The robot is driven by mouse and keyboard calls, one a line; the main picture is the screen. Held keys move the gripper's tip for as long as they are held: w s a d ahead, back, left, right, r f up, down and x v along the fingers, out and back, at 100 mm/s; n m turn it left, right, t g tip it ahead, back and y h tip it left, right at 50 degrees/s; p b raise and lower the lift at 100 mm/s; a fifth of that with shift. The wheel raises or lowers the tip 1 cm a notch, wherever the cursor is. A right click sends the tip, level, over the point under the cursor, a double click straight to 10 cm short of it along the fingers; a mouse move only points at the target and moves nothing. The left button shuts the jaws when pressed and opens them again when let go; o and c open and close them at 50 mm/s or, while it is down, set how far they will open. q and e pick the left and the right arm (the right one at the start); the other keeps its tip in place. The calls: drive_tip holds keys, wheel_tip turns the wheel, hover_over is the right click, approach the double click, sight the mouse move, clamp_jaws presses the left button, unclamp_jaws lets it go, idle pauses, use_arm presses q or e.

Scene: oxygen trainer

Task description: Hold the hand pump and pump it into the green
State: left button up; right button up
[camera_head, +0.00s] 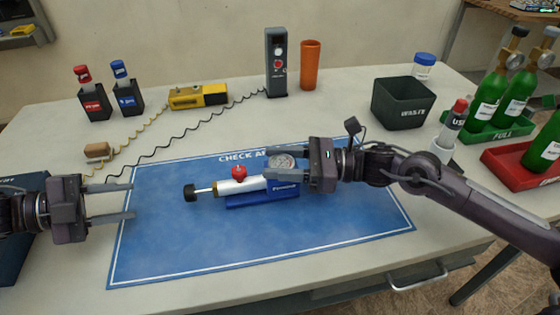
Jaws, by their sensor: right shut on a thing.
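The hand pump (238,186) lies on the blue mat (180,247), a silver barrel with a black knob (190,193) at its left end and a red knob (239,171) on top. Its blue base (250,200) is under the barrel. A round gauge (282,162) sits at its right end; the gauge face is too small to read. My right gripper (284,168) comes from the right and is shut on the pump's body by the gauge. My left gripper (130,201) is open and empty at the mat's left edge, left of the black knob and apart from it.
A black waste bin (402,102) stands at the back right, near green bottles (490,100) in a green tray and a red tray (522,167). A yellow device (198,96), a grey post (276,64) and an orange cup (311,65) stand behind. The mat's front is clear.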

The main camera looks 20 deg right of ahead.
use_arm(q)
clamp_jaws()
drive_tip(key=shift+w+a+f+m+g, duration=0.3)
drive_tip(key=shift+w+a+m, duration=0.15)
drive_tip(key=shift+m, duration=0.55)
drive_tip(key=a+m, duration=0.1)
drive_tip(key=m, duration=0.1)
drive_tip(key=w+a+m+g, duration=0.1)
drive_tip(key=m, duration=0.1)
drive_tip(key=a+m+g, duration=0.1)
drive_tip(key=m, duration=0.1)
drive_tip(key=shift+w+a+r, duration=0.25)
drive_tip(key=shift+w+a, duration=0.1)
drive_tip(key=shift+w, duration=0.05)
drive_tip(key=shift+w+a+r+m+g, duration=0.1)
drive_tip(key=shift+a+r+m+g, duration=0.3)
drive_tip(key=shift+m, duration=0.4)
drive_tip(key=shift+f, duration=0.1)
